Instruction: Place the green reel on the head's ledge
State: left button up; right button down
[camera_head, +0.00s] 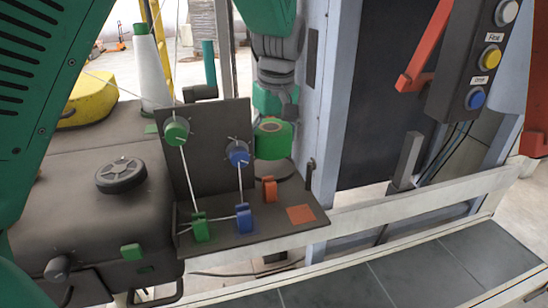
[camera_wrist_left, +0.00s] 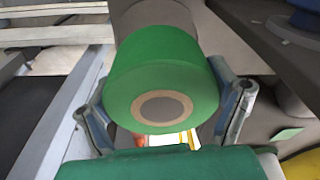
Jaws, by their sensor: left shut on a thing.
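The green reel (camera_head: 273,140) is a short green cylinder with a tan ring and grey core on its end face. In the head view it is upright, above the rear of the dark ledge (camera_head: 262,222). My left gripper (camera_head: 275,105) reaches down from above and is shut on the reel. The left wrist view shows the reel (camera_wrist_left: 165,65) between the two fingers, with a dark round part directly beyond it. I cannot tell whether the reel touches what is below it. The dark machine head (camera_head: 105,205) is left of the ledge. My right gripper is not in view.
An upright dark plate (camera_head: 205,120) with a green knob (camera_head: 175,130) and a blue knob (camera_head: 238,153) stands left of the reel. Threads run down to green and blue clips. A pale post (camera_head: 335,100) rises close on the right.

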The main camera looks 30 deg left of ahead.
aim_at(275, 169)
pick_arm(q)
jog(key=shift+a+f, duration=0.25)
jog(key=shift+f, duration=0.35)
jog(key=shift+s+d+f, duration=0.1)
jog(key=shift+d+f, duration=0.1)
jog(key=shift+f, duration=1)
jog(key=shift+d+f, duration=0.15)
jog(key=shift+f, duration=0.2)
jog(key=shift+d, duration=0.3)
